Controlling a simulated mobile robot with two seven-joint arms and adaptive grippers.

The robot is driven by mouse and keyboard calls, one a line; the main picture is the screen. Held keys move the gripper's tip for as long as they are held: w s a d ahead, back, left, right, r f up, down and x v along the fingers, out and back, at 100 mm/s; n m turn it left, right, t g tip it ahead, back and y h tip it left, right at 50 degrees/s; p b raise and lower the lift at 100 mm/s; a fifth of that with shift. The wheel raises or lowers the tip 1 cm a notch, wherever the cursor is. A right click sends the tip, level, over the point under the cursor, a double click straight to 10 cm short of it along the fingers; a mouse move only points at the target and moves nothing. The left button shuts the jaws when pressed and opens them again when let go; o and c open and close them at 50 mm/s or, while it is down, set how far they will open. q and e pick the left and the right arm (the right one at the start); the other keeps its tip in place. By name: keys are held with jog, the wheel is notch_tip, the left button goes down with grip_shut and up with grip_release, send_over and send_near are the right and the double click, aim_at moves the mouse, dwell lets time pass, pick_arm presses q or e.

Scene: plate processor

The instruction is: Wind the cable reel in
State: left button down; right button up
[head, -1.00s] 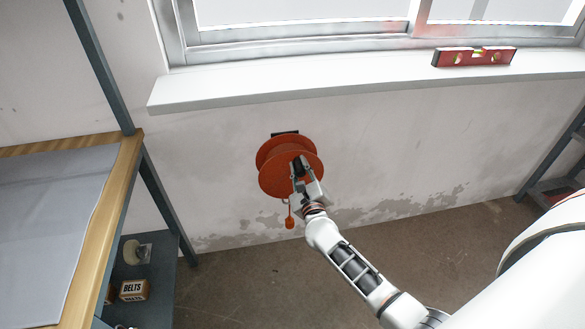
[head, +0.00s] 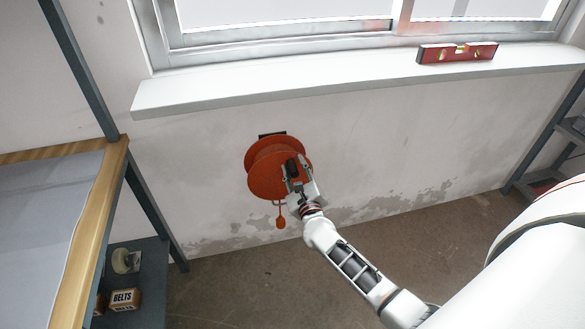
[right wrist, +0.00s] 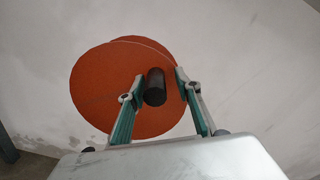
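The orange-red cable reel (head: 262,178) is mounted on the wall below the window sill. Its black crank handle (head: 291,167) stands out from the right part of the front disc and also shows in the right wrist view (right wrist: 155,88). An orange cable end piece (head: 281,223) hangs just below the reel. My right gripper (head: 295,181) is at the handle. In the right wrist view its fingers (right wrist: 159,80) are apart, one on each side of the handle, with a clear gap on the right and little on the left. My left gripper is not in view.
A white sill (head: 330,78) juts out above the reel and bears a red spirit level (head: 457,53). A workbench (head: 95,215) with a shelf below stands at the left. Another shelf unit (head: 545,150) stands at the right. The wall right of the reel is clear.

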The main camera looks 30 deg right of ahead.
jog(key=shift+a, duration=0.15)
jog(key=shift+s+a, duration=0.15)
jog(key=shift+s, duration=0.1)
jog(key=v, duration=1.1)
jog(key=shift+s, duration=0.2)
